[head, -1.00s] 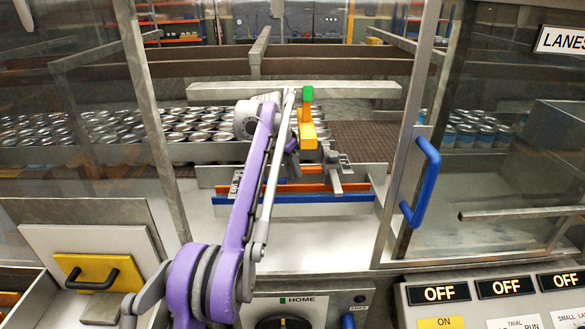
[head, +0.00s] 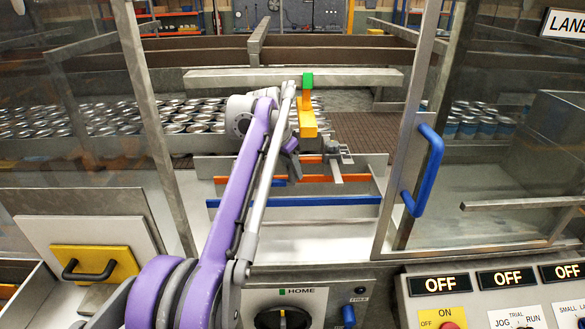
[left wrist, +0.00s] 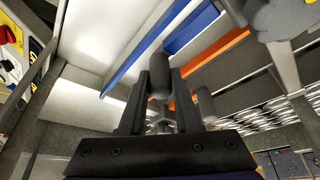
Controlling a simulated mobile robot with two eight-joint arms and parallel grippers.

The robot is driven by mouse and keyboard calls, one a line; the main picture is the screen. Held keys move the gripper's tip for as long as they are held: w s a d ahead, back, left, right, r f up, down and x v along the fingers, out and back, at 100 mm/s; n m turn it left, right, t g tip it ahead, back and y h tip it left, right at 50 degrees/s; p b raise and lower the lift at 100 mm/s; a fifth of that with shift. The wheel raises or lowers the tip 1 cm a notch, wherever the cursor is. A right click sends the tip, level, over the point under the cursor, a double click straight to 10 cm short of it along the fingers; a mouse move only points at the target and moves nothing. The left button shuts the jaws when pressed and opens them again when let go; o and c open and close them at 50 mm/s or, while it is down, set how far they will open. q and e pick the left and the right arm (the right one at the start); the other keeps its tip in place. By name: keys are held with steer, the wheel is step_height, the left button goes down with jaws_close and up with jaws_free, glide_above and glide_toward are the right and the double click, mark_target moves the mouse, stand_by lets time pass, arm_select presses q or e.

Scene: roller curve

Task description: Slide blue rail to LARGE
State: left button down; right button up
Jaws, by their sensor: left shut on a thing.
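The blue rail (left wrist: 128,62) and orange rail (left wrist: 222,62) also show in the left wrist view. I cannot read a LARGE mark. My right gripper is out of view.
A yellow post with a green tip (head: 307,118) stands behind my gripper. A glass door with a blue handle (head: 424,170) is at right. Cans (head: 80,125) stand behind at left. The HOME panel (head: 290,305) and OFF controls (head: 440,284) are in front.

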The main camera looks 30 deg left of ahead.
arm_select(q)
steer(key=c, duration=1.1)
jaws_free()
steer(key=shift+s+d+f, duration=0.1)
steer(key=o, duration=0.5)
steer(key=shift+s+d, duration=0.1)
steer(key=shift+s, duration=0.05)
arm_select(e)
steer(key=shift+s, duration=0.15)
arm_select(q)
steer(key=shift+r, duration=0.25)
steer(key=shift+s+r, duration=0.1)
steer(key=shift+r, duration=0.25)
steer(key=p+v, duration=0.1)
steer(key=v, duration=0.9)
steer(key=shift+p, duration=0.4)
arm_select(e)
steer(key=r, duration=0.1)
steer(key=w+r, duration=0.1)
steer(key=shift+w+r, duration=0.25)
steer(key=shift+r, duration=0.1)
arm_select(q)
steer(key=shift+f, duration=0.1)
